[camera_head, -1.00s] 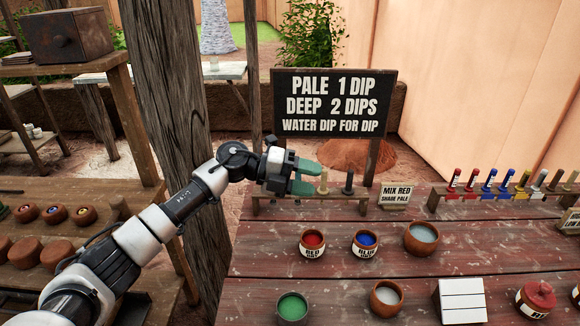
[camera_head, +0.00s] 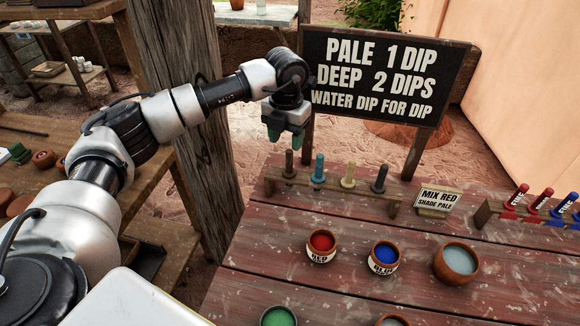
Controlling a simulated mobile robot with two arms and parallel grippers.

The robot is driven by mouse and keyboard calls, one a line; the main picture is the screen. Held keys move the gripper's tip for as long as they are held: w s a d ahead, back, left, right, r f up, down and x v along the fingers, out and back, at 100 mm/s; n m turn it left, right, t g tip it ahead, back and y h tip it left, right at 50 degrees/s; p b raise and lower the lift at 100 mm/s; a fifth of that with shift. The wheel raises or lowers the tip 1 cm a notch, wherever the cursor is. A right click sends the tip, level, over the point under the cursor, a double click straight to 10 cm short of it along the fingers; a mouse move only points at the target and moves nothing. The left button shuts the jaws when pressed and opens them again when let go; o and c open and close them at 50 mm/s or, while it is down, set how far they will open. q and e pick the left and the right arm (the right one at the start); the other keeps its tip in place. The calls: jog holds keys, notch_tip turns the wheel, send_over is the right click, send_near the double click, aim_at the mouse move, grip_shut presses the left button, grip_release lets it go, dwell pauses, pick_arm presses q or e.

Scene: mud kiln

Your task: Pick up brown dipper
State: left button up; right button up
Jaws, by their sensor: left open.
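The brown dipper (camera_head: 289,164) stands upright at the left end of a small wooden rack (camera_head: 336,195) on the red-brown table. A teal dipper (camera_head: 318,169), a cream dipper (camera_head: 348,175) and a dark grey dipper (camera_head: 379,179) stand to its right in the same rack. My left gripper (camera_head: 285,138) points down with green fingertips. It is open and empty, just above the brown dipper's top in the picture. I cannot tell its exact distance in depth. My right gripper is out of view.
A large dip sign (camera_head: 385,75) stands behind the rack. Red (camera_head: 321,246), blue (camera_head: 383,258) and pale grey (camera_head: 456,262) pots stand in front. A thick wooden post (camera_head: 195,120) rises behind my left arm.

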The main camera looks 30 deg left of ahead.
aim_at(289, 151)
pick_arm(q)
jog(key=shift+w+d+f, duration=0.1)
jog(key=shift+w+f, duration=0.05)
jog(key=shift+f, duration=0.55)
jog(key=f+p, duration=0.1)
jog(key=f, duration=0.3)
jog(key=shift+w+f, duration=0.2)
grip_shut()
